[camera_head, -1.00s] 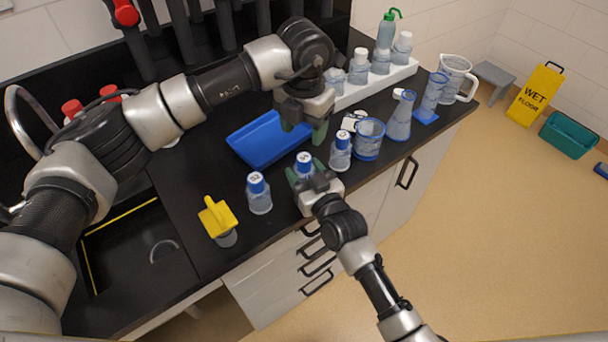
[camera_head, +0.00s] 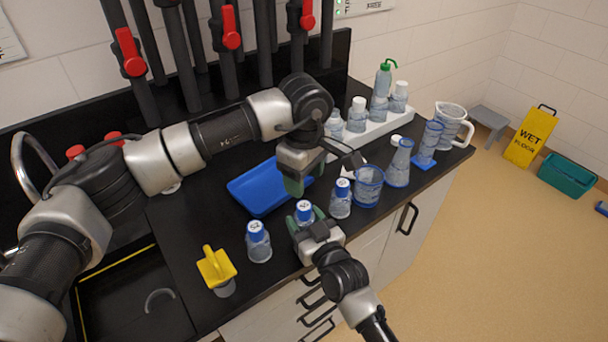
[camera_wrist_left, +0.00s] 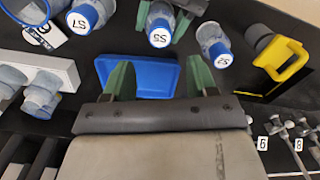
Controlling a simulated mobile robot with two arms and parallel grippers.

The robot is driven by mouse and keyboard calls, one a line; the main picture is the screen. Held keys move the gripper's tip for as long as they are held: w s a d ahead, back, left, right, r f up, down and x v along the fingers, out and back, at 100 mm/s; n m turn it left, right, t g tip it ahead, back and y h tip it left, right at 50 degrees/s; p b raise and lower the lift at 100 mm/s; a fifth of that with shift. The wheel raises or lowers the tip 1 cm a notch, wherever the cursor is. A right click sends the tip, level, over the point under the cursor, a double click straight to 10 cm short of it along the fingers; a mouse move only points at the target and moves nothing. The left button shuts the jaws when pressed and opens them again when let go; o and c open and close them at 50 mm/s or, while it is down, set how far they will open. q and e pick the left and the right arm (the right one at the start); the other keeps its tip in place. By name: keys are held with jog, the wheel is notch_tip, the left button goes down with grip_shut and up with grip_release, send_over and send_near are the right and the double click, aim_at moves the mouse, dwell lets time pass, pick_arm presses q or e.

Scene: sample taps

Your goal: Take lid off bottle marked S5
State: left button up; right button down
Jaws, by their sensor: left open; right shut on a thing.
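The bottle marked S5 (camera_wrist_left: 160,25) is clear with a blue lid and stands between two similar bottles, S7 (camera_wrist_left: 85,15) and S2 (camera_wrist_left: 215,45). In the head view the S5 bottle (camera_head: 304,210) is upright near the counter's front edge. My right gripper (camera_head: 305,223) is shut on its body from the front; the lid is on and free above the fingers. My left gripper (camera_head: 296,186) is open and empty, above the counter by the blue tray and behind the S5 bottle. Its two green fingers (camera_wrist_left: 160,78) are spread apart in the left wrist view.
A blue tray (camera_head: 256,194) lies behind the bottles. A yellow-handled item (camera_head: 216,267) is at the left, near the sink. A beaker (camera_head: 369,186), flasks and a jug (camera_head: 450,124) stand to the right. A white rack (camera_head: 375,132) with bottles is at the back.

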aim_at(304, 206)
pick_arm(q)
jog(key=m, duration=0.4)
jog(key=shift+m, duration=0.4)
jog(key=m, duration=0.4)
jog(key=shift+m, duration=0.3)
jog(key=m, duration=0.7)
jog(key=shift+f+m, duration=0.45)
jog(key=shift+m, duration=0.05)
jog(key=shift+f, duration=3.55)
